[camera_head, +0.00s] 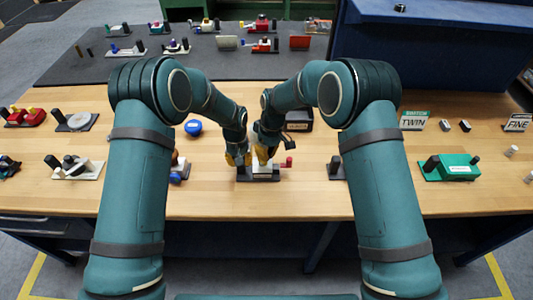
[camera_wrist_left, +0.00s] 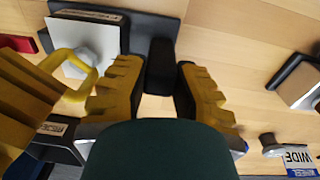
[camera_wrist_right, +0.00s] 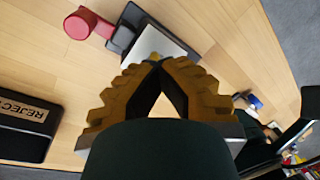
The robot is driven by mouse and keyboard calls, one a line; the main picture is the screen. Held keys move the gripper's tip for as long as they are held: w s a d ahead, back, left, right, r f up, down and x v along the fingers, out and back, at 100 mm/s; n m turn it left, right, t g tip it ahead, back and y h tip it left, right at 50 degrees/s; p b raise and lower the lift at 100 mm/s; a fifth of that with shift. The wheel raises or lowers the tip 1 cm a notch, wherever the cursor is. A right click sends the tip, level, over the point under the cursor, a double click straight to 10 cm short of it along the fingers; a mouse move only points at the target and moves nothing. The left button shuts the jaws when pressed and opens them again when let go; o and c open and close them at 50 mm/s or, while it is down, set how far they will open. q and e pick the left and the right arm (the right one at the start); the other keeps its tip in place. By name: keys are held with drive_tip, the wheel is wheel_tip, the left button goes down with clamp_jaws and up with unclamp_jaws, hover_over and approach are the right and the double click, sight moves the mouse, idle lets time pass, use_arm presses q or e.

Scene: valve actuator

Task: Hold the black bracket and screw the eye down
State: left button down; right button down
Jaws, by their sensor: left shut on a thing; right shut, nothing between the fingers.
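The black bracket (camera_head: 260,180) lies on the wooden table with a white block (camera_head: 262,170) on it. My left gripper (camera_head: 239,160) is shut on the bracket's black upright post (camera_wrist_left: 161,62). My right gripper (camera_head: 263,158) is shut and empty, its fingertips (camera_wrist_right: 157,60) meeting over the edge of the white block (camera_wrist_right: 155,42). A yellow loop (camera_wrist_left: 92,82) shows beside the white block in the left wrist view, close to the right gripper's yellow fingers. I cannot tell whether it is the eye or part of that gripper. The right fingers hide part of the block.
A red knob (camera_head: 289,161) projects just right of the bracket. A black REJECT box (camera_head: 299,121) stands behind it. A blue round part (camera_head: 193,128) lies to the left. A green unit (camera_head: 459,168) sits at the right.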

drive_tip(key=shift+s+f, duration=0.1)
drive_tip(key=shift+s, duration=0.05)
drive_tip(key=m, duration=0.5)
drive_tip(key=shift+s+a+t, duration=0.25)
drive_tip(key=shift+t, duration=0.15)
drive_tip(key=c, duration=1)
unclamp_jaws()
drive_tip(key=shift+m, duration=0.3)
drive_tip(key=shift+c, duration=0.2)
drive_tip(key=shift+w, duration=0.1)
drive_tip(key=shift+a, duration=0.1)
